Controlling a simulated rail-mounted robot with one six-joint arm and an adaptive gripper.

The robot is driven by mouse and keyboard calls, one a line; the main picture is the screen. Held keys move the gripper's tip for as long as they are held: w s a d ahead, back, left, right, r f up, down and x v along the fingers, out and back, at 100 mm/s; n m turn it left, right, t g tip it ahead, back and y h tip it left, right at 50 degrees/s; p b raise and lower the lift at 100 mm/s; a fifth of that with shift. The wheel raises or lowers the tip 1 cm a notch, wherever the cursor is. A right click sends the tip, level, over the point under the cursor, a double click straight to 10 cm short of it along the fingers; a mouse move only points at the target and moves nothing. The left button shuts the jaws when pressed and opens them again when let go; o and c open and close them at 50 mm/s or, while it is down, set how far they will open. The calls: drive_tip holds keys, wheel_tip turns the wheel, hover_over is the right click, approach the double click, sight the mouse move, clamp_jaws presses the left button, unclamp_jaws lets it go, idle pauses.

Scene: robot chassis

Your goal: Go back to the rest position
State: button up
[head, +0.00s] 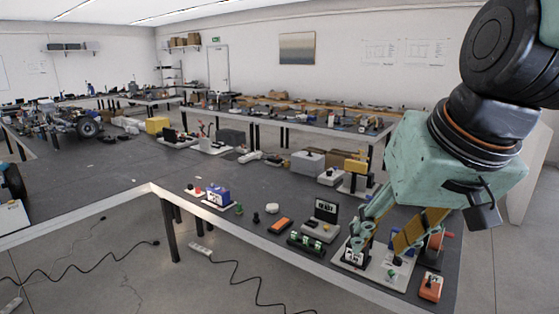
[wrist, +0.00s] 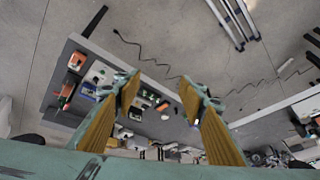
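My gripper (head: 384,245) hangs from the arm at the right of the head view, with its teal fingers and yellow pads pointing down above the right part of the bench. In the wrist view my gripper (wrist: 160,92) shows its two fingers spread wide apart. Nothing is held between them; only the bench and its items show further off. In the head view the fingers overlap a pale board (head: 382,275) with small devices near the bench's front right corner. Whether they touch anything there cannot be told from the head view alone.
The dark workbench (head: 100,180) carries a small display unit (head: 325,210), a blue device (head: 217,195), an orange box (head: 281,225) and an orange device (head: 431,287) near its front edge. Its left middle is mostly clear. Cables (head: 235,275) lie on the floor.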

drive_tip(key=s+d+f+b, duration=0.1)
drive_tip(key=s+d+f, duration=0.1)
drive_tip(key=s, duration=0.6)
drive_tip(key=s+d+f+g+h+b, duration=0.1)
drive_tip(key=s+f, duration=0.2)
drive_tip(key=s, duration=0.5)
drive_tip(key=shift+s+d+f+b, duration=0.2)
drive_tip(key=shift+d+b, duration=0.15)
